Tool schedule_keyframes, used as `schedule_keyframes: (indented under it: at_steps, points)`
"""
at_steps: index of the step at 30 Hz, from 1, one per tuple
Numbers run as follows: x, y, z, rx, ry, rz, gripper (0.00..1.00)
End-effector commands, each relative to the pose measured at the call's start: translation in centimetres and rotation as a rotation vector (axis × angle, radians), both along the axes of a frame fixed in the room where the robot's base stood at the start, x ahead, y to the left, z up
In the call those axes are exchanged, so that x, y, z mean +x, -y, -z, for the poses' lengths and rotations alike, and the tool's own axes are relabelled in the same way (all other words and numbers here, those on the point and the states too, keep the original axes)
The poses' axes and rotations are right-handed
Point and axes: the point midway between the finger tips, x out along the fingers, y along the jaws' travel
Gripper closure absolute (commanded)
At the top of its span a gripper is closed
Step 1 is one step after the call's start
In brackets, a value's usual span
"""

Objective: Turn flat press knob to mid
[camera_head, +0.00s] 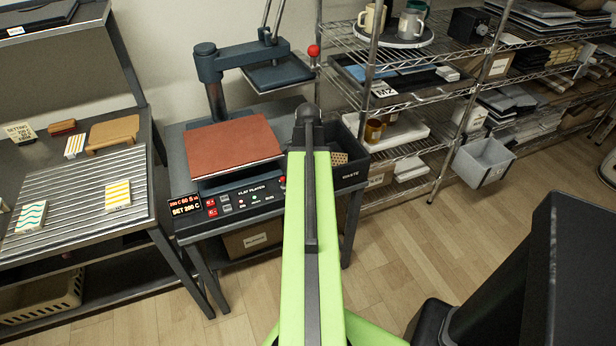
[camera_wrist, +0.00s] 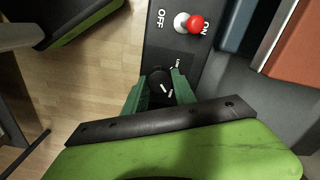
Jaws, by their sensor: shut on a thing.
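The flat press (camera_head: 232,146) stands on a dark table with its reddish-brown plate uncovered and its upper plate swung up behind. Its control panel (camera_head: 238,201) faces front, with a lit display (camera_head: 187,204) that seems to read 200 C, 60 S and SET 200 C. In the wrist view, my gripper (camera_wrist: 161,88) has its green fingers on either side of a black knob (camera_wrist: 161,79) and is shut on it. A white mark shows on the knob, with small lettering beside it, too small to read surely. My arm hides gripper and knob in the head view.
A red-tipped toggle switch (camera_wrist: 195,23) sits beyond the knob, leaning toward ON. A dark bin (camera_head: 350,165) stands right of the press. A table with a ribbed metal surface (camera_head: 75,190) is at left; wire shelves (camera_head: 400,100) are at right. Open floor lies in front.

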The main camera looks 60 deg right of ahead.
Motion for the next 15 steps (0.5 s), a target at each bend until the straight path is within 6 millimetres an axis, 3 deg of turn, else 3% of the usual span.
schedule_keyframes:
  at_steps: [15]
  points:
    - [0.11,-0.02,0.01,0.0,0.002,-0.108,1.0]
